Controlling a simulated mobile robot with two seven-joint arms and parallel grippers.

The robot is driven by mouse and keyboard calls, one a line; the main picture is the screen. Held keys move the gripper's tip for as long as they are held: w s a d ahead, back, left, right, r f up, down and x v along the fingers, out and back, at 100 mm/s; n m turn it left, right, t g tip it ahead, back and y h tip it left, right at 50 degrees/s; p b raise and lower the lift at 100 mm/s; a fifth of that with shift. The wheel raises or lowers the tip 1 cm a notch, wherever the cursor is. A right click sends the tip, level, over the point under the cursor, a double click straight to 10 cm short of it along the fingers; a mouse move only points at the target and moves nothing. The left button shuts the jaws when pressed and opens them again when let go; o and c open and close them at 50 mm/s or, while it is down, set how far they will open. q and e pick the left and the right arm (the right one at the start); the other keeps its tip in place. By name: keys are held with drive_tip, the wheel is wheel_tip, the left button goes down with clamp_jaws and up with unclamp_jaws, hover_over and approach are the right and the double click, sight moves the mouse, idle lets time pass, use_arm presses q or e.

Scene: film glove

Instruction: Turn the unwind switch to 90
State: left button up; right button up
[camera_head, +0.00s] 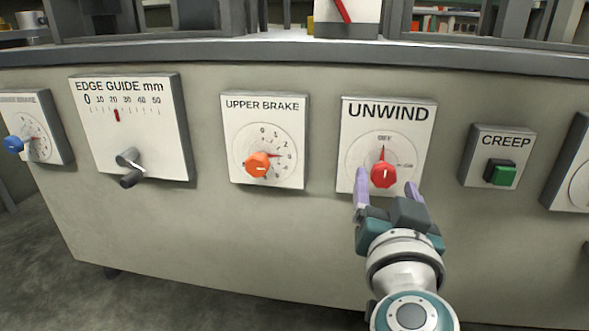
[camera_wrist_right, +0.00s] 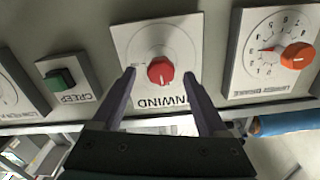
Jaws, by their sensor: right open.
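The unwind switch (camera_head: 383,173) is a red round knob with a pointer, on a white panel labelled UNWIND (camera_head: 420,122). Its pointer aims up at the mark at the top of the dial; another mark sits at the dial's right. My right gripper (camera_head: 389,186) is open, with its two purple fingers on either side of the knob's lower part in the head view. In the right wrist view the red knob (camera_wrist_right: 160,71) shows upside down between and beyond the open fingers (camera_wrist_right: 160,85), with visible gaps on both sides. My left gripper is not in view.
On the right is the CREEP panel with a green button (camera_head: 504,175). A ledge (camera_head: 250,52) runs above.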

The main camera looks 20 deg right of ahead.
sight(384, 179)
drive_tip(key=b+x, duration=0.1)
drive_tip(key=x, duration=0.3)
clamp_jaws()
idle(0.6)
